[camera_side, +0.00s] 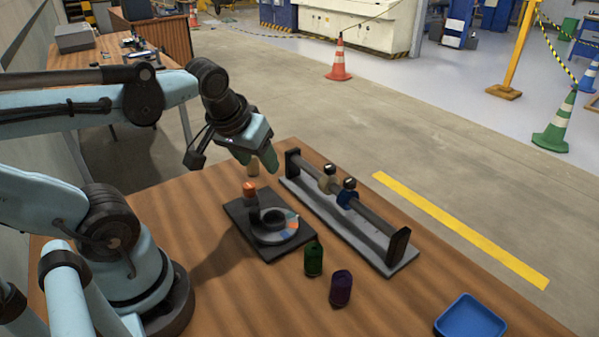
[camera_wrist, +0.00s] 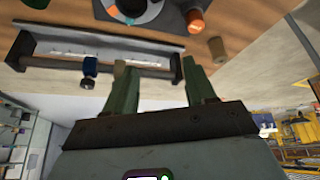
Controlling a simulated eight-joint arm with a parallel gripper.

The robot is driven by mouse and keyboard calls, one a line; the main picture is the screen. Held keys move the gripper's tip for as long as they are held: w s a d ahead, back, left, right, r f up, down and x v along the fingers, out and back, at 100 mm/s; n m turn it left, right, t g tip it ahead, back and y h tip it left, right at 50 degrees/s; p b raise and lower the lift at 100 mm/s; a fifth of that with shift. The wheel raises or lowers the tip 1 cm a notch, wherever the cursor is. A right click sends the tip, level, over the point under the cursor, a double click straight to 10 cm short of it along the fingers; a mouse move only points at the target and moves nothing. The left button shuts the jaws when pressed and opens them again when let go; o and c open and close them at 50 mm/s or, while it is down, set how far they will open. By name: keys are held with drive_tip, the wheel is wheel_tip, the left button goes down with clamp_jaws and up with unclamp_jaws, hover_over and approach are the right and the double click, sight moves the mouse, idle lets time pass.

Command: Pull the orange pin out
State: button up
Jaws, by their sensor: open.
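The orange pin (camera_side: 250,187) stands upright in a dark post on the black base plate (camera_side: 240,215), beside a round dial with coloured segments (camera_side: 286,234). It also shows at the top of the wrist view (camera_wrist: 196,22). My gripper (camera_side: 256,158) is open, its two green fingers apart, above and beyond the pin in the side view. In the wrist view my gripper (camera_wrist: 158,68) has nothing held between its fingers, and the pin lies outside them. A tan cylinder (camera_side: 253,168) is close below the fingers in the side view; it stands on the table in the wrist view (camera_wrist: 217,50).
A rail on a grey base (camera_side: 372,245) carries a tan knob (camera_side: 327,183) and a blue knob (camera_side: 347,194). A green roller (camera_side: 313,259) and a purple roller (camera_side: 341,288) stand in front. A blue tray (camera_side: 470,317) is at front right. The table's front middle is clear.

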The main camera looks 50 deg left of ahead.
sight(249, 185)
drive_tip(key=s+a+n+g+y, duration=0.1)
drive_tip(key=s+a+n+g, duration=0.1)
drive_tip(key=s+a+n, duration=0.15)
drive_tip(key=shift+w+r+x, duration=0.1)
drive_tip(key=shift+w+x, duration=0.15)
drive_tip(key=shift+x, duration=1.7)
drive_tip(key=shift+w+r+x, duration=0.1)
drive_tip(key=shift+w+x, duration=0.15)
drive_tip(key=shift+x, duration=1.65)
drive_tip(key=shift+w+r+x, duration=0.1)
drive_tip(key=shift+w+x, duration=0.15)
drive_tip(key=shift+x, duration=1.7)
drive_tip(key=shift+a, duration=0.1)
drive_tip(key=shift+c, duration=0.3)
clamp_jaws()
